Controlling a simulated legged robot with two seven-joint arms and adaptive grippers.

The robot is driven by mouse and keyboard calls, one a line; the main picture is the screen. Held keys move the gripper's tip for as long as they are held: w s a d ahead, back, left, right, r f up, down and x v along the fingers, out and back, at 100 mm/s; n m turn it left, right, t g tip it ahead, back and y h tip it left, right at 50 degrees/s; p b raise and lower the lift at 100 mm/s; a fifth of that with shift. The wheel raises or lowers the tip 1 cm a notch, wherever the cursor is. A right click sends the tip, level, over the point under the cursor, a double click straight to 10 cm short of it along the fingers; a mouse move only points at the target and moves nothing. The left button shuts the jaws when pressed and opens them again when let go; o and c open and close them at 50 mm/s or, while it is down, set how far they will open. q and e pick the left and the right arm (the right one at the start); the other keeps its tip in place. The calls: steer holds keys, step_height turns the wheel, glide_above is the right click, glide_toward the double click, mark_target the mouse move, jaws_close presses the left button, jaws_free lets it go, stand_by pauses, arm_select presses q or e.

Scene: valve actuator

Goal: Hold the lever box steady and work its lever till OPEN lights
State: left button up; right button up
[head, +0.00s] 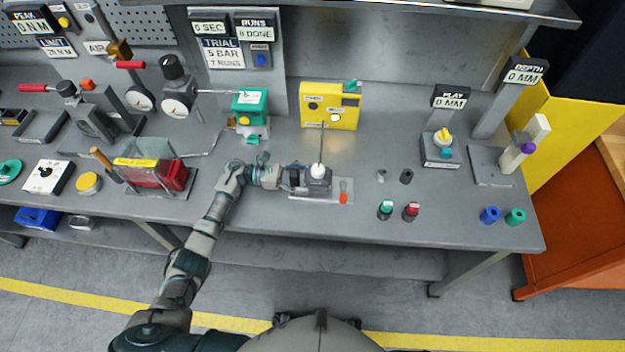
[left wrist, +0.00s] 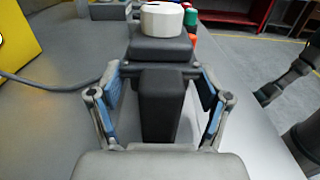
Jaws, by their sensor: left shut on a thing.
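The lever box (head: 320,184) is a small dark grey box on a pale plate near the bench's front edge. A white round knob (head: 318,171) stands on it. In the left wrist view the box (left wrist: 162,50) is straight ahead, under the white knob (left wrist: 162,18). My left gripper (head: 296,178) reaches it from the left. Its blue-padded fingers (left wrist: 160,92) are shut on the black block-shaped grip that juts from the box. A yellow box (head: 318,100) with a pale lamp stands behind; I cannot read its small labels. My right gripper is not in view.
A grey cable (left wrist: 60,84) runs from the lever box towards the yellow box. An orange-red piece (head: 343,191) sits at the plate's right end. Green (head: 386,208) and red (head: 411,209) capped pieces stand further right. A green device (head: 250,105) stands behind my left arm.

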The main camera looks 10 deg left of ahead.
mark_target(311, 171)
arm_select(q)
steer(key=r, duration=0.1)
steer(key=a+r, duration=0.1)
steer(key=r, duration=0.2)
steer(key=shift+a, duration=0.35)
step_height(311, 171, up, 5)
steer(key=d, duration=0.1)
steer(key=f, duration=0.6)
steer(key=shift+w+a+f, duration=0.1)
steer(key=shift+a+f, duration=0.05)
steer(key=shift+a, duration=0.2)
steer(key=shift+a+f, duration=0.5)
steer(key=shift+f, duration=0.05)
steer(key=shift+d+f, duration=0.35)
steer(key=shift+f, duration=0.05)
steer(key=shift+d, duration=0.45)
steer(key=shift+a+f, duration=0.25)
steer(key=shift+a, duration=0.4)
steer(key=shift+d+f, duration=0.15)
steer(key=shift+d, duration=0.4)
